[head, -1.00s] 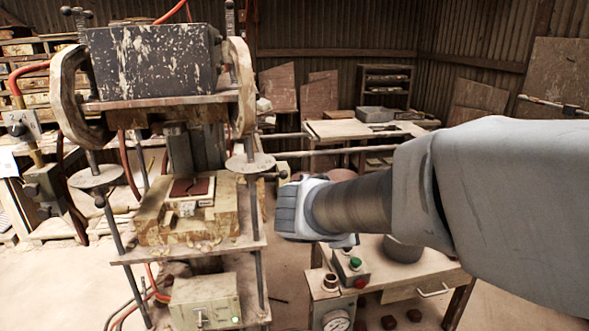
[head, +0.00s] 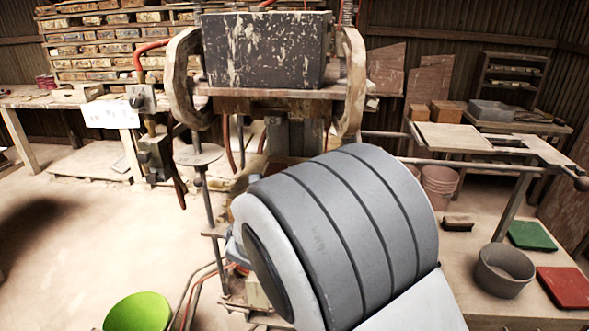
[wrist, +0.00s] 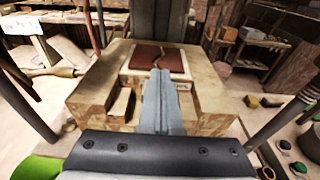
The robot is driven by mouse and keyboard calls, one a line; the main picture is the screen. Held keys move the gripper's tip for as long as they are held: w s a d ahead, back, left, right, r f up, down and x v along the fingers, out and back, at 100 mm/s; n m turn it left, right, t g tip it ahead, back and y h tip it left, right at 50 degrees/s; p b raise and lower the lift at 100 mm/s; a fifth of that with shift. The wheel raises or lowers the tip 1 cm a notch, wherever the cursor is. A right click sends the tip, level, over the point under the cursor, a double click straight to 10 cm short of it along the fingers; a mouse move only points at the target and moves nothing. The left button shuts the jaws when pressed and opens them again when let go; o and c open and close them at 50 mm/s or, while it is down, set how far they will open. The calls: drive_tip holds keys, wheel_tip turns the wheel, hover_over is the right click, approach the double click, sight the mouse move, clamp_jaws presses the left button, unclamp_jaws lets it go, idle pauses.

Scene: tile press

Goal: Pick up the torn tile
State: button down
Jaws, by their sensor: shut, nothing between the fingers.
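The torn tile (wrist: 147,57) is dark red with a jagged crack running through it. It lies flat on a pale plate (wrist: 126,72) on top of the yellowish press block (wrist: 92,88) in the wrist view. My gripper (wrist: 160,73) has its grey fingers together with nothing between them. The fingertips point at the near edge of the tile and overlap it in the picture; I cannot tell whether they touch it. In the head view my own grey arm hides the tile, the block and my gripper.
The dark press head (head: 265,50) hangs above, with posts at both sides. A bright green round thing (head: 138,313) is low at left.

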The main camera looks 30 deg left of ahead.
drive_tip(key=p, duration=0.3)
approach(283, 168)
drive_tip(key=w, duration=0.3)
drive_tip(key=w+r, duration=0.1)
drive_tip(key=shift+w+a, duration=0.25)
drive_tip(key=shift+w, duration=0.15)
drive_tip(key=shift+w+a+f, duration=0.1)
drive_tip(key=shift+w+f, duration=0.05)
drive_tip(key=shift+w, duration=0.1)
drive_tip(key=shift+f+b, duration=0.3)
drive_tip(key=shift+f, duration=0.3)
drive_tip(key=shift+s+f+b, duration=0.1)
drive_tip(key=shift+b, duration=0.3)
drive_tip(key=shift+f, duration=0.15)
drive_tip(key=shift+s, duration=0.1)
